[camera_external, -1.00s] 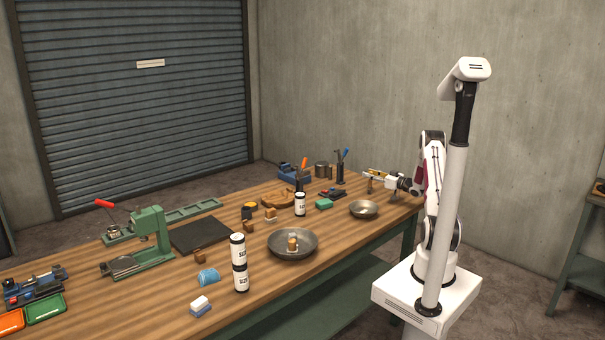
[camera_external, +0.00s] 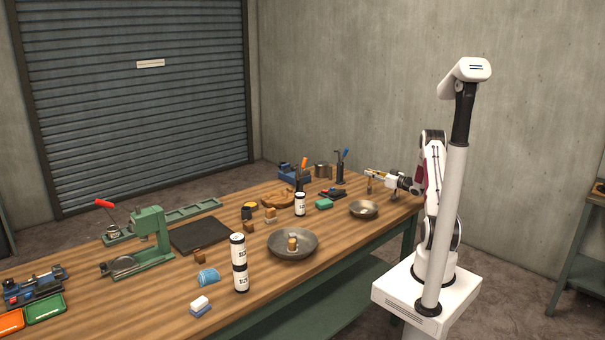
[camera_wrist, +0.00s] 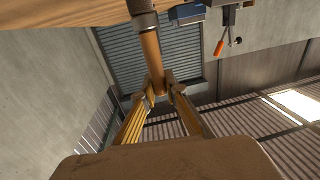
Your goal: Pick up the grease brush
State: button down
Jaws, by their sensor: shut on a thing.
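The grease brush (camera_wrist: 151,52) shows in the wrist view as a brown rod-like handle with a grey metal collar at the upper end, cut off by the frame's top edge. My gripper (camera_wrist: 158,93) is shut on the handle near its lower end, one finger on each side. In the external view my gripper (camera_external: 379,179) is at the far right end of the workbench, just above the top. The brush is too small there to make out clearly, and its bristles are not visible.
The wooden workbench (camera_external: 130,300) holds a small metal bowl (camera_external: 359,210) near my gripper, and a larger bowl (camera_external: 275,248) with a small brown thing in it. White canisters (camera_external: 239,280), a green press (camera_external: 148,228) and tool holders (camera_external: 340,172) stand on it.

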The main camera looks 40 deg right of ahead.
jog(key=shift+r, duration=4.75)
